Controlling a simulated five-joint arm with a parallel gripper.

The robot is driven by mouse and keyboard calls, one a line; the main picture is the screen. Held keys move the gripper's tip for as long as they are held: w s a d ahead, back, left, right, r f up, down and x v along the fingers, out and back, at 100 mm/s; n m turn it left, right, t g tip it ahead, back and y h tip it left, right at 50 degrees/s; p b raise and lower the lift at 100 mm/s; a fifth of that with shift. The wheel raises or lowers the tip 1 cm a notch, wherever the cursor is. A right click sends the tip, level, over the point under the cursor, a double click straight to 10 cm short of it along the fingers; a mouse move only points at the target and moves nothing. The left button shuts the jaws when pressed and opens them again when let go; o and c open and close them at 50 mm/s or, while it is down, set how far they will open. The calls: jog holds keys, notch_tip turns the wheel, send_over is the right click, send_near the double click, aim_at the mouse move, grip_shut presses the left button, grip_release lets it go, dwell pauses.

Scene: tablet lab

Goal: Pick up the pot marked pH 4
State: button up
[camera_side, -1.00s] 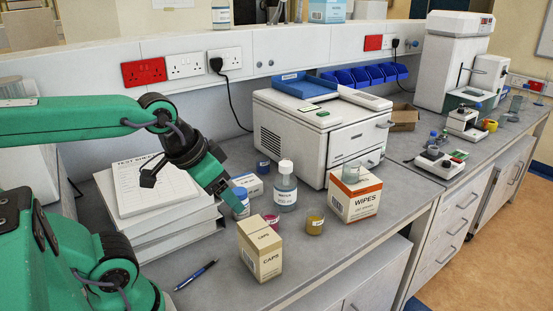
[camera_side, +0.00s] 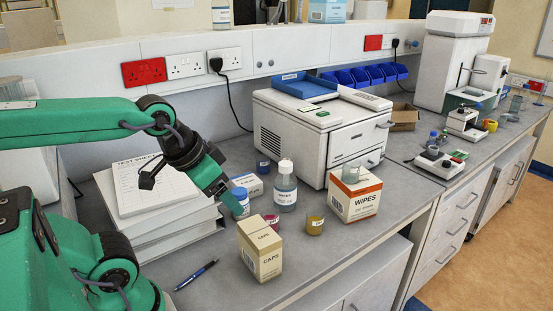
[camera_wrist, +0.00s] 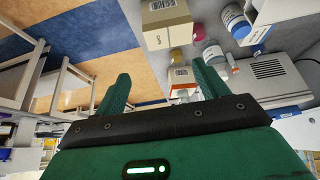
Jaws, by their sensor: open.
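Three small pots stand on the grey bench: a pink one (camera_side: 271,221), a yellow one (camera_side: 315,225) and a dark blue one (camera_side: 263,167). Their labels are too small to read, so I cannot tell which is marked pH 4. The pink pot (camera_wrist: 199,32) and yellow pot (camera_wrist: 177,55) also show in the wrist view; I cannot make out the blue one there. My gripper (camera_side: 222,193) is left of the pink pot, in front of a blue-lidded jar. In the wrist view its fingers (camera_wrist: 161,70) are apart, with nothing held between them.
A CAPS box (camera_side: 261,252) is in front, and a WIPES box (camera_side: 354,197) is to the right. Stacked binders (camera_side: 165,233) are on the left. A pen (camera_side: 197,274) lies near the bench front.

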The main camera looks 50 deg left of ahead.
jog(key=shift+w, duration=0.15)
jog(key=m+g, duration=0.6)
jog(key=m, duration=0.3)
send_over(270, 214)
jog(key=s+d, duration=0.1)
notch_tip(270, 214, down, 15)
jog(key=shift+s+d+f, duration=0.1)
jog(key=shift+d+f, duration=0.05)
jog(key=shift+f, duration=1.1)
jog(key=shift+d+f, duration=0.2)
jog(key=shift+f, duration=1)
jog(key=shift+s+d+f, duration=0.1)
jog(key=shift+d+f, duration=0.05)
jog(key=shift+f, duration=1.1)
jog(key=c, duration=1.1)
